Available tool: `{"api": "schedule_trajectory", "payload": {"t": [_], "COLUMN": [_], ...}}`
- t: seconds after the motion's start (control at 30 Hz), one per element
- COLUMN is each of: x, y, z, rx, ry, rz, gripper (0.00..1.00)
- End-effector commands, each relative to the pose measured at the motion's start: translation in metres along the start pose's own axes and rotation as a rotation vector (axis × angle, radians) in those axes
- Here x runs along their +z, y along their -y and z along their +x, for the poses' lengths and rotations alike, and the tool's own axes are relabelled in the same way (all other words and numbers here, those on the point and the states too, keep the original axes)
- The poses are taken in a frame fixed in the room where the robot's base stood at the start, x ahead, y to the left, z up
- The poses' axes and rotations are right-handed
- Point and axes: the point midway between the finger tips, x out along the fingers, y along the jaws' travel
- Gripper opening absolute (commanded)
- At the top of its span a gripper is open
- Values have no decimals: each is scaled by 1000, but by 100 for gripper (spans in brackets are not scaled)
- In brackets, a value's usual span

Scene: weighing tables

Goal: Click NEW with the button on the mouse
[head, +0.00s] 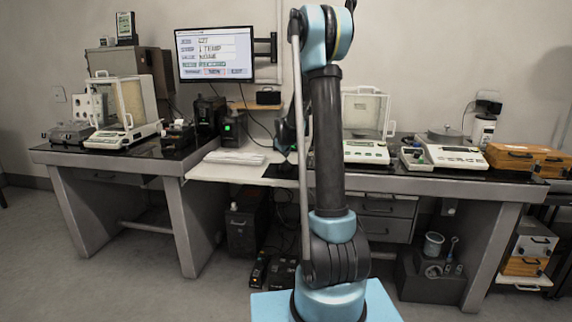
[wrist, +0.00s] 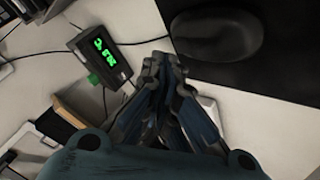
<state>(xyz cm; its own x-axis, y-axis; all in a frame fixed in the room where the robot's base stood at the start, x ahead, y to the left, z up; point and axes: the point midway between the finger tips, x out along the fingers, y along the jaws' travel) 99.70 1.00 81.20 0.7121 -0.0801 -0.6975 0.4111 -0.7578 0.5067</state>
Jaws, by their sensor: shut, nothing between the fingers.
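The dark mouse (wrist: 216,38) lies on a black mat (wrist: 285,75) at the top right of the wrist view. My gripper (wrist: 165,66) is shut and empty, its fingertips pointing toward the mouse's side of the table, below and left of the mouse in the picture and apart from it. In the head view my arm hides the mouse and most of the gripper. The monitor (head: 215,82) on the wall shows several text rows and a bottom row of buttons. The middle button, NEW (head: 214,72), has a red outline.
A small black box with green digits (wrist: 100,55) and cables lies left of my fingers. A keyboard (head: 234,157) lies on the white desk. Glass-cased balances stand on the left (head: 124,105) and right (head: 366,150) tables.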

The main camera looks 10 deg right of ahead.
Motion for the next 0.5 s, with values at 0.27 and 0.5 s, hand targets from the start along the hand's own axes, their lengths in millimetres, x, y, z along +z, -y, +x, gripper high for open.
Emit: {"api": "schedule_trajectory", "payload": {"t": [0.27, 0.5], "x": [-1, -10], "y": [-1, -10], "z": [-1, -13], "rx": [0, 0], "ry": [0, 0], "rz": [0, 0], "gripper": [0, 0]}}
